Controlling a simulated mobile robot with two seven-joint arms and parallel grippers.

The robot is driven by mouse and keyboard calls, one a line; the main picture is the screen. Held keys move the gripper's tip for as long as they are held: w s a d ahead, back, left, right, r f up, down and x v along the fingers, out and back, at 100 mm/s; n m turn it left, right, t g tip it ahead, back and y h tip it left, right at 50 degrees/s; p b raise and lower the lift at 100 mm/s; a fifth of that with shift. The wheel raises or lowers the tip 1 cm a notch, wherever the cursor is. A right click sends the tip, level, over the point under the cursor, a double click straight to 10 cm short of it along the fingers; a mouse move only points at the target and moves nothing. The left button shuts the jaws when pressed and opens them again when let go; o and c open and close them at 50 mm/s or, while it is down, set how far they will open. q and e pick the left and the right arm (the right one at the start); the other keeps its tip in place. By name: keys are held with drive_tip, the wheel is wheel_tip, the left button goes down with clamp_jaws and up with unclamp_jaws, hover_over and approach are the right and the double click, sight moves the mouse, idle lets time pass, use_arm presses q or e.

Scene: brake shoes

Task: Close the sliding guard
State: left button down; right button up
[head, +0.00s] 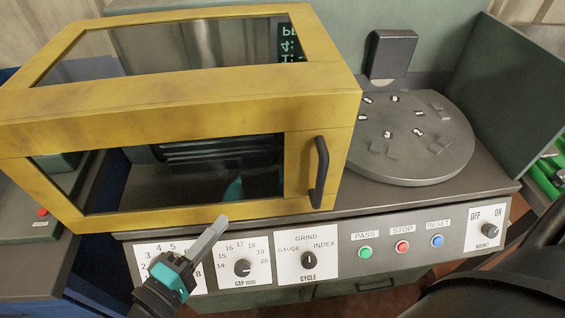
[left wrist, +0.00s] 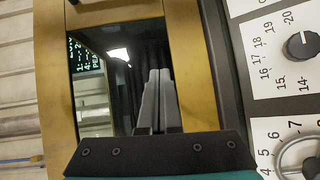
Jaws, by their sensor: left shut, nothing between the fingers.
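The sliding guard (head: 180,102) is a yellow box frame with dark clear windows. It covers the left part of the machine, and the round plate to its right is uncovered. Its black upright handle (head: 319,172) is on the right end of its front face. My left gripper (head: 224,222) is shut and empty, in front of the guard's lower front edge, left of and below the handle. In the left wrist view, the closed fingers (left wrist: 159,76) show before the guard's window, with its yellow frame (left wrist: 188,70) beside them. Contact cannot be told. My right gripper is not in view.
The round plate (head: 425,165) carries numbered stations, with a dark block (head: 391,54) above it. The control panel (head: 340,252) below has dials and green, red and blue buttons. A dark green side panel (head: 508,95) stands at the right. Green items (head: 546,176) lie beyond it.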

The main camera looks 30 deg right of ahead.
use_arm(q)
drive_tip(key=s+d+r+g+h, duration=0.1)
drive_tip(key=s+r+h, duration=0.1)
drive_tip(key=r, duration=0.3)
drive_tip(key=s+d+r+h, duration=0.2)
drive_tip(key=r, duration=0.3)
drive_tip(key=p, duration=0.3)
approach(314, 141)
drive_tip(key=w, duration=0.1)
drive_tip(key=w+d, duration=0.1)
drive_tip(key=w, duration=0.2)
drive_tip(key=shift+d+r, duration=0.3)
drive_tip(key=shift+r, duration=0.05)
drive_tip(key=shift+s+d+r+p, duration=0.1)
drive_tip(key=shift+s+d+p, duration=0.25)
drive_tip(key=shift+d, duration=0.2)
drive_tip(key=shift+s+d+r+p, duration=0.1)
drive_tip(key=shift+s+d+p, duration=0.15)
drive_tip(key=shift+d, duration=0.35)
drive_tip(key=shift+s+d, duration=0.15)
drive_tip(key=shift+d, duration=0.45)
